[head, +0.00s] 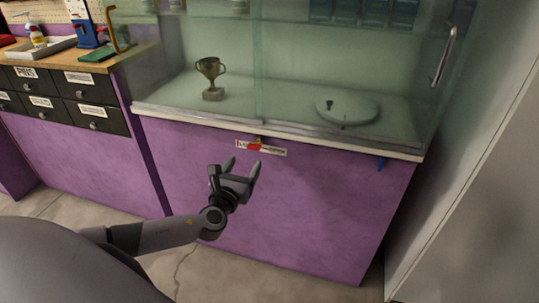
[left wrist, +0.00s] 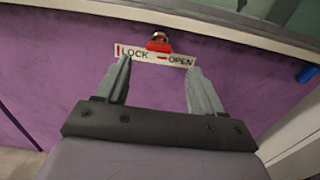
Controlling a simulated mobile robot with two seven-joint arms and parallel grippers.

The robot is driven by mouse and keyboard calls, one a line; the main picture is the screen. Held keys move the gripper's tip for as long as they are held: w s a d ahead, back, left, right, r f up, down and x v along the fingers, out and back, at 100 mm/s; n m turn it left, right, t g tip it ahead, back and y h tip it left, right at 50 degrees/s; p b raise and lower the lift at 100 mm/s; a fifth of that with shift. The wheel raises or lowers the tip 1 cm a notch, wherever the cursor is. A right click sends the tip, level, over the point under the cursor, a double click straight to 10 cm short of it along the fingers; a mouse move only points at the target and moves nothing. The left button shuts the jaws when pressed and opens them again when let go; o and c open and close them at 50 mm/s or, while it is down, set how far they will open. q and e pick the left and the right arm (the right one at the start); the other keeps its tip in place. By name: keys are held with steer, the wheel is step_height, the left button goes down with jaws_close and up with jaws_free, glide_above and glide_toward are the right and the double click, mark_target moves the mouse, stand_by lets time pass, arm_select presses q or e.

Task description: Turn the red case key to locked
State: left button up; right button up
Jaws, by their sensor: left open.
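The red case key (head: 254,147) sits in its lock just under the glass case's front ledge. In the left wrist view the red key (left wrist: 158,46) has its head above a white label (left wrist: 155,55) reading LOCK at left and OPEN at right. The label (head: 272,152) is on the purple front panel. My left gripper (head: 243,167) is open and empty, just below and in front of the key; in its wrist view the fingers (left wrist: 158,75) stand apart on either side below the key. They do not appear to touch it. My right gripper is not in view.
A blue piece (head: 381,164) hangs under the ledge at right. A drawer bench (head: 75,95) stands at left, a pale wall (head: 475,190) at right.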

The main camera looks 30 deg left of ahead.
mark_target(255, 146)
arm_select(q)
steer(key=b+x, duration=0.1)
steer(key=x, duration=0.5)
steer(key=shift+w, duration=0.4)
steer(key=shift+a, duration=0.1)
steer(key=c, duration=1.1)
